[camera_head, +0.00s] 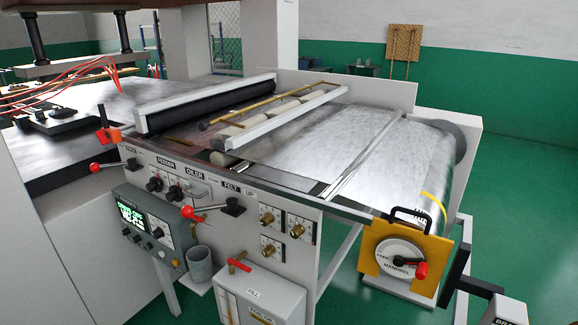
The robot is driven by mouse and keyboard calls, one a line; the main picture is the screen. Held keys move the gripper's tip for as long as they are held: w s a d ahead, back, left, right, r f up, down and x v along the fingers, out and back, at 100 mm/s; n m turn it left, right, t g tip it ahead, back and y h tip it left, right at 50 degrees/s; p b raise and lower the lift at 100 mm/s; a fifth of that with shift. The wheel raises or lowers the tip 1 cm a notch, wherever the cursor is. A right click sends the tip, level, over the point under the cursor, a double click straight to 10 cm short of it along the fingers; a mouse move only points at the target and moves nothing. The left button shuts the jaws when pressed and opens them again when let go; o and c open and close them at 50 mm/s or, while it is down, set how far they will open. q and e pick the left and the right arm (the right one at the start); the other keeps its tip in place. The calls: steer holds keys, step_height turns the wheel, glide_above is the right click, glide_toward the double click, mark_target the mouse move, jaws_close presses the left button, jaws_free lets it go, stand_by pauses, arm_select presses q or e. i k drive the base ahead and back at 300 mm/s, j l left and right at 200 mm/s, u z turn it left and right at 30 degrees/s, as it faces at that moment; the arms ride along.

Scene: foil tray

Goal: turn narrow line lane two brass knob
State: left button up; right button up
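Several small brass knobs sit on the front panel (320,215) of the foil machine, below and right of the FELT and UP labels. One brass knob (267,219) is at upper left of the group. Another brass knob (297,231) is to its right, and a third brass knob (268,250) is below the first. Each sits on a small white plate with markings too small to read, so I cannot tell which is lane two. Neither of my grippers is in view.
Red-knobbed levers (188,212) stick out from the panel. A grey control box (150,225) with a green display and a grey cup (200,264) are at lower left. A white box (262,295) stands below the knobs. A yellow mandrel plate (372,258) is at right. Green floor (520,215) is open beyond.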

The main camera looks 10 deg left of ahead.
mark_target(298, 230)
steer(key=j+u, duration=0.1)
steer(key=j, duration=0.5)
steer(key=i+j+u, duration=0.1)
steer(key=j, duration=0.5)
steer(key=i+j+u, duration=0.15)
steer(key=j, duration=0.4)
